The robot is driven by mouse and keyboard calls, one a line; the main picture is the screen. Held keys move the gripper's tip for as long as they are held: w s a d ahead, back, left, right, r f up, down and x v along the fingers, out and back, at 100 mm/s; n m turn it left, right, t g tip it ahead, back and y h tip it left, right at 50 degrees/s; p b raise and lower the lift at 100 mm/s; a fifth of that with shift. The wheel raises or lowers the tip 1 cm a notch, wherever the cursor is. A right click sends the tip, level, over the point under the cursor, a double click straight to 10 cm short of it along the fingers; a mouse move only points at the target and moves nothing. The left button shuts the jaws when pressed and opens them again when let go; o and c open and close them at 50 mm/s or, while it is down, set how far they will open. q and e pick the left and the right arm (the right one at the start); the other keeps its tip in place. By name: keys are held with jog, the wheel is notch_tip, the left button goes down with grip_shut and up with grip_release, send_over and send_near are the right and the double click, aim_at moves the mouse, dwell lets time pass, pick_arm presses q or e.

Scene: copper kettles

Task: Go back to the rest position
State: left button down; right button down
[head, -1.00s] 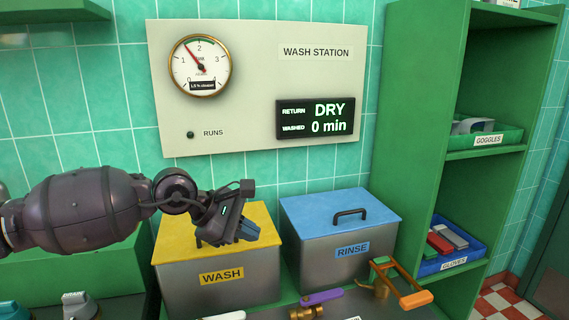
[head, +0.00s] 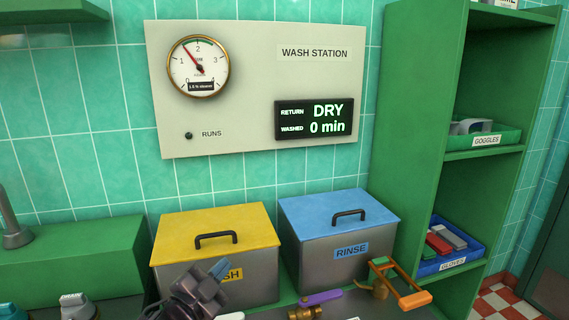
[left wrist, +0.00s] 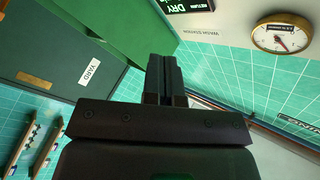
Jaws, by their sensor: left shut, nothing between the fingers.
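My left gripper (head: 212,277) is low in the head view, in front of the yellow-lidded WASH bin (head: 178,240), and partly hides its label. It holds nothing. In the left wrist view its fingers (left wrist: 165,78) are pressed together, pointing up the picture. My right gripper does not show in either view.
The blue-lidded RINSE bin (head: 340,222) stands right of the WASH bin, lid on. A green shelf (head: 415,120) stands at the right, with a gloves tray (head: 452,262) and a goggles tray (head: 490,152).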

pick_arm(q)
jog(key=s+a+f+n+g+y, duration=0.1)
jog(key=s+a+f+n+y, duration=0.2)
jog(key=s+a+f+n, duration=0.35)
jog(key=s+a+f+n+g+y, duration=0.1)
jog(key=s+a+f+n+y, duration=0.2)
jog(key=f, duration=0.7)
jog(key=s+a+f+n+g+y, duration=0.1)
jog(key=s+a+f+n+g, duration=0.1)
jog(key=s+f, duration=0.4)
jog(key=s+a+f+n+g+y, duration=0.2)
jog(key=s+f, duration=0.4)
jog(key=s, duration=0.6)
jog(key=shift+s+a+f, duration=0.15)
jog(key=shift+s+a, duration=0.1)
jog(key=shift+a, duration=0.3)
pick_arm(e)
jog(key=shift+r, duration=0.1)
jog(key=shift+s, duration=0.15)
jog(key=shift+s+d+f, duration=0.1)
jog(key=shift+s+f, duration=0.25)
